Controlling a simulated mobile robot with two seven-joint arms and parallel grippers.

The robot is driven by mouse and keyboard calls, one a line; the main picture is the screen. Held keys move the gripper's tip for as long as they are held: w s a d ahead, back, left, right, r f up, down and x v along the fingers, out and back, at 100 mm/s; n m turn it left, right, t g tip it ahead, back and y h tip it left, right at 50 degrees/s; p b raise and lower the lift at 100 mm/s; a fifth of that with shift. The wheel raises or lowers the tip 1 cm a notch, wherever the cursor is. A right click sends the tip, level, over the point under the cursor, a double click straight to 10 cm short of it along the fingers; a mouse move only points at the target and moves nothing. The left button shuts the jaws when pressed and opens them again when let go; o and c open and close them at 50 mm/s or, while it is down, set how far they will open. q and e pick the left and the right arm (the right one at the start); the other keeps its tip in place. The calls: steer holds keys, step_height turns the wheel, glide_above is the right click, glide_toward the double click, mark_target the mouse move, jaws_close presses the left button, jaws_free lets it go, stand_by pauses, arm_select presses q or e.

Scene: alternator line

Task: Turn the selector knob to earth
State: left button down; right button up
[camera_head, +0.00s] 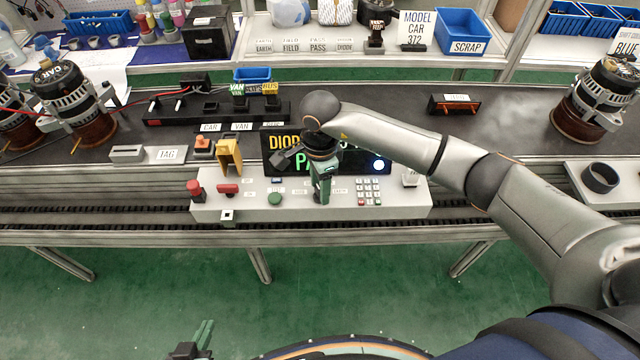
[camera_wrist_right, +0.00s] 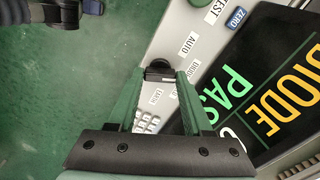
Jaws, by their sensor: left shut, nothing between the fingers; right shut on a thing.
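The selector knob (camera_wrist_right: 158,70) is a small dark knob on the light grey test panel (camera_head: 400,205). My right gripper (camera_head: 322,198) reaches down to the panel and is shut on the knob; its green fingers stand on either side of it in the right wrist view (camera_wrist_right: 160,76). Small white labels sit around the knob, with AUTO (camera_wrist_right: 188,45) readable and an apparent EARTH label (camera_wrist_right: 155,97) close by. Which way the knob points is not clear. My left gripper (camera_head: 205,332) is shut and empty, low at the bottom edge of the head view.
The panel also has a red button (camera_head: 194,187), a red switch (camera_head: 228,189), a green button (camera_head: 275,199) and a keypad (camera_head: 368,191). Behind it, a display (camera_head: 378,165) shows DIODE and part of PASS. Alternators (camera_head: 597,103) stand on the dark conveyor at both sides.

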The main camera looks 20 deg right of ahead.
jaws_close()
steer(key=shift+m, duration=0.4)
steer(key=m+b, duration=0.1)
steer(key=m, duration=0.2)
steer(key=m+b, duration=0.1)
steer(key=m, duration=1.2)
steer(key=shift+m, duration=0.7)
